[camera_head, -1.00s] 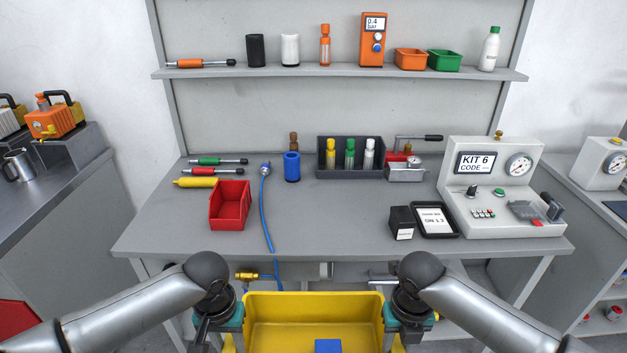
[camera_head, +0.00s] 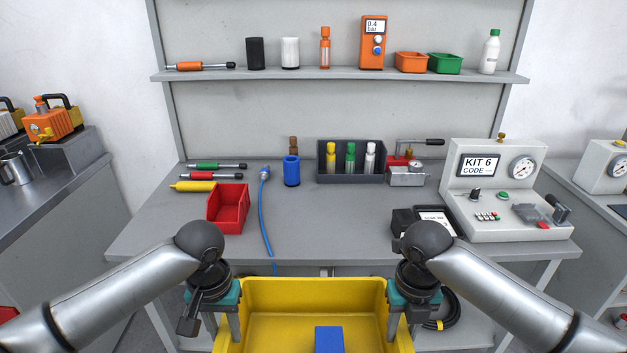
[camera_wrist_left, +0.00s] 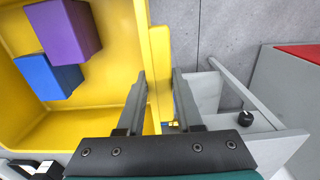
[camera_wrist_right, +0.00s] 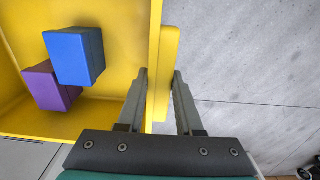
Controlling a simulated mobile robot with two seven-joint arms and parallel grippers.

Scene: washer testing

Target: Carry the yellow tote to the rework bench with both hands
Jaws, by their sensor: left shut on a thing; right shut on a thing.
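The yellow tote (camera_head: 315,292) is at the bottom middle of the head view, in front of the bench's front edge. My left gripper (camera_head: 225,335) is shut on its left side wall, and my right gripper (camera_head: 402,330) is shut on its right side wall. The left wrist view shows the fingers (camera_wrist_left: 158,100) on both sides of the yellow rim; the right wrist view shows the same for the right fingers (camera_wrist_right: 160,105). A blue block (camera_head: 328,340) and a purple block (camera_wrist_left: 66,38) lie inside the tote. The tote's near part is cut off in the head view.
The grey bench (camera_head: 330,225) ahead has clear room at its front middle. A red bin (camera_head: 228,208) stands on its left, a blue hose (camera_head: 265,215) beside it. A black box, a tablet (camera_head: 437,222) and the KIT 6 tester (camera_head: 500,190) stand at right.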

